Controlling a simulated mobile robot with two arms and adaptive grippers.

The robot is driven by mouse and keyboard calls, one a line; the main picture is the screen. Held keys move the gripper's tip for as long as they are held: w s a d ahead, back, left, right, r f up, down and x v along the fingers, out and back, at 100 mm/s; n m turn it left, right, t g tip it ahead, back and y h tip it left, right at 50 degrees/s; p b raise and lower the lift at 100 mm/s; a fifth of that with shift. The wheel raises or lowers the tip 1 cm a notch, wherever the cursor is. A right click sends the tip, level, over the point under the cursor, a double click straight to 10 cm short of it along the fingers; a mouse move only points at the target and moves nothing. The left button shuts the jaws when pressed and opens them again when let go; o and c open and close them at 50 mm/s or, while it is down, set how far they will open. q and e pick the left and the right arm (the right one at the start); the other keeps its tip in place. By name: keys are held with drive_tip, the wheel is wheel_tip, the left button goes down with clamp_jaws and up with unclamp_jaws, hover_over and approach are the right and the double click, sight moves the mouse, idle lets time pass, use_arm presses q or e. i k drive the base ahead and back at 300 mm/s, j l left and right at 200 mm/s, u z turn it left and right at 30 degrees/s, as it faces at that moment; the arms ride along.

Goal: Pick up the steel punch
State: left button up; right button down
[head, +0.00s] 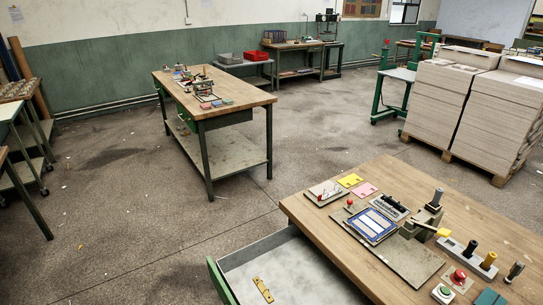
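Several small upright punch-like pieces show at the right end of the near wooden workbench (350,245). A grey, steel-looking cylinder with a dark top (515,272) stands tilted near the bench's right side. Next to it, a grey block (466,256) holds a black piece (471,248) and a brass-coloured piece (489,261). Another grey cylinder (437,197) stands on a dark fixture (424,221). I cannot tell for certain which one is the steel punch. Neither of my grippers is in view.
An open drawer (290,272) with a brass-coloured plate (263,290) juts out left of the bench. A red button (458,277) and a green button (444,292) sit at the front. Greyboard stacks (440,105) stand behind on a pallet. Open floor (130,225) lies left.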

sight(518, 266)
drive_tip(key=z, duration=1.65)
drive_tip(key=i+l+u, duration=0.2)
drive_tip(key=i+l, duration=0.25)
